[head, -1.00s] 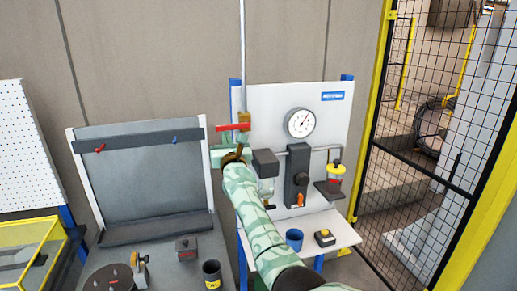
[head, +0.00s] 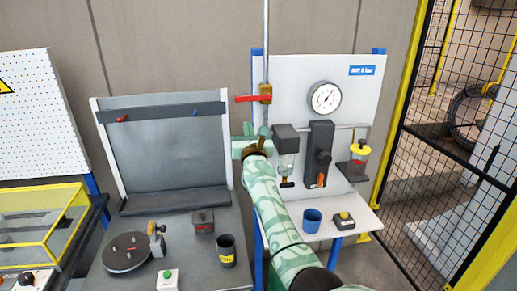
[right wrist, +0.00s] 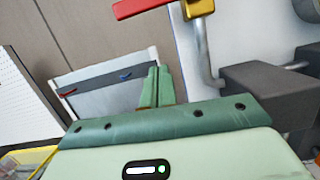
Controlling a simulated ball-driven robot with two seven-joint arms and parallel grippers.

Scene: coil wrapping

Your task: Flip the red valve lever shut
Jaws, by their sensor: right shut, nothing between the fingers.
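The red valve lever (head: 253,98) sits on a brass valve body (head: 266,93) on a thin vertical pipe. It points left, roughly level and crosswise to the pipe. My right gripper (head: 248,131) is just below the lever, apart from it, with its fingers shut and empty. In the right wrist view the shut green fingers (right wrist: 156,86) point up below the lever (right wrist: 138,8), whose left end shows at the top edge beside the brass body (right wrist: 198,8). My left gripper is not in view.
A round gauge (head: 325,98), dark filter blocks and a yellow-capped oiler (head: 359,150) are right of the pipe. A blue cup (head: 312,220) stands on the shelf below. A grey bench with a black cup (head: 227,250) lies left. Mesh fencing stands far right.

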